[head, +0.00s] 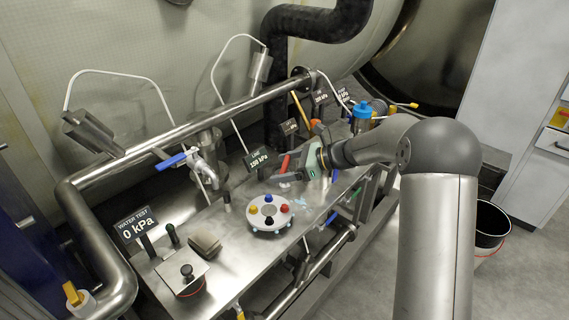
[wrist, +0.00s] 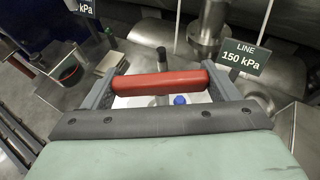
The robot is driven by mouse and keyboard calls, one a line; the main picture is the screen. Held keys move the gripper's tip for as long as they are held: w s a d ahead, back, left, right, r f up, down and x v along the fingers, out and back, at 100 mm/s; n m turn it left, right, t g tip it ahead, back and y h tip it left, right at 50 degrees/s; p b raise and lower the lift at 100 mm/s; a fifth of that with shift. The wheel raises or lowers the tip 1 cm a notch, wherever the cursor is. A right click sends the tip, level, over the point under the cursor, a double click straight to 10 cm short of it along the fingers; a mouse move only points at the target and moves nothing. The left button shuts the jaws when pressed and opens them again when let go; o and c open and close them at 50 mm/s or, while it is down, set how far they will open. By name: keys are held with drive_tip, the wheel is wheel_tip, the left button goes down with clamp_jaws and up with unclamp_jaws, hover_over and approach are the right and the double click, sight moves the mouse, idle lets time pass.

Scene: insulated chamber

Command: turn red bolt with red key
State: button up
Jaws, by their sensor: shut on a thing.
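The red key (head: 285,164) is a red bar-shaped handle. In the wrist view the red key (wrist: 160,83) lies crosswise between both fingers. My gripper (head: 286,171) is shut on it and holds it above the bench, up and to the right of a round white plate (head: 256,222). The plate carries a red bolt (head: 285,208) on its right, a blue one (head: 268,198) at the back, a yellow one (head: 253,209) on the left and a black one (head: 269,220) in front. In the wrist view the blue bolt (wrist: 180,100) shows just below the handle; the red bolt is hidden there.
The LINE 150 kPa sign (head: 257,158) stands behind the plate. A grey post (head: 227,201) rises left of it. A blue-handled valve (head: 172,161) and a long pipe (head: 215,119) run behind. A brown block (head: 205,243) and a black knob (head: 187,271) sit front left.

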sight(284, 185)
drive_tip(key=shift+s+a, duration=0.1)
drive_tip(key=shift+s, duration=0.1)
drive_tip(key=shift+f+b, duration=1.55)
drive_tip(key=shift+f, duration=1.35)
drive_tip(key=shift+f, duration=0.2)
drive_tip(key=shift+f, duration=0.4)
drive_tip(key=shift+f, duration=0.65)
idle(0.4)
idle(0.4)
drive_tip(key=o, duration=1)
